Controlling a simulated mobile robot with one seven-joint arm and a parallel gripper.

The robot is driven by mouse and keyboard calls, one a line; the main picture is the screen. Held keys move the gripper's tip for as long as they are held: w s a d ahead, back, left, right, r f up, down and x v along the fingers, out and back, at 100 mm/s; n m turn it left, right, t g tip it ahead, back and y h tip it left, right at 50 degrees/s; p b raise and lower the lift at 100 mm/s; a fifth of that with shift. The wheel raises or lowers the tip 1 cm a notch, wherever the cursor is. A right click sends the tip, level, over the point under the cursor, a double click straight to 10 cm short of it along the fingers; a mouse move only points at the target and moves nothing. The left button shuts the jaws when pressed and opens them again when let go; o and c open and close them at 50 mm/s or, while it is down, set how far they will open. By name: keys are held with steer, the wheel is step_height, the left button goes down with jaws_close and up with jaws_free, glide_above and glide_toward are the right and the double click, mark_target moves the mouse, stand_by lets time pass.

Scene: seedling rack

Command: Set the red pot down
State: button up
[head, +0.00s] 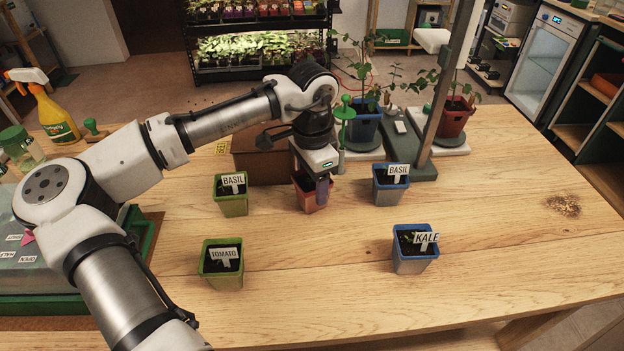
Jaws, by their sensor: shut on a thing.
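The red pot (310,200) is in the head view, between the green and blue basil pots on the wooden table. My gripper (318,188) is directly above it and shut on it, reaching down from behind. The gripper hides the pot's top and any label. I cannot tell whether the pot's base touches the table or is slightly above it. The pot looks about upright.
Green basil (233,195) and green tomato (222,264) pots stand left; blue basil (391,184) and blue kale (414,249) pots stand right. A brown box (262,160) and potted plants on scales are behind. The table's front middle (318,270) is clear.

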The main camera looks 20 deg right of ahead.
mark_target(312, 182)
steer(key=shift+f, duration=0.15)
steer(key=o, duration=1.1)
steer(key=shift+c, duration=0.2)
step_height(312, 182, up, 12)
steer(key=shift+r, duration=0.2)
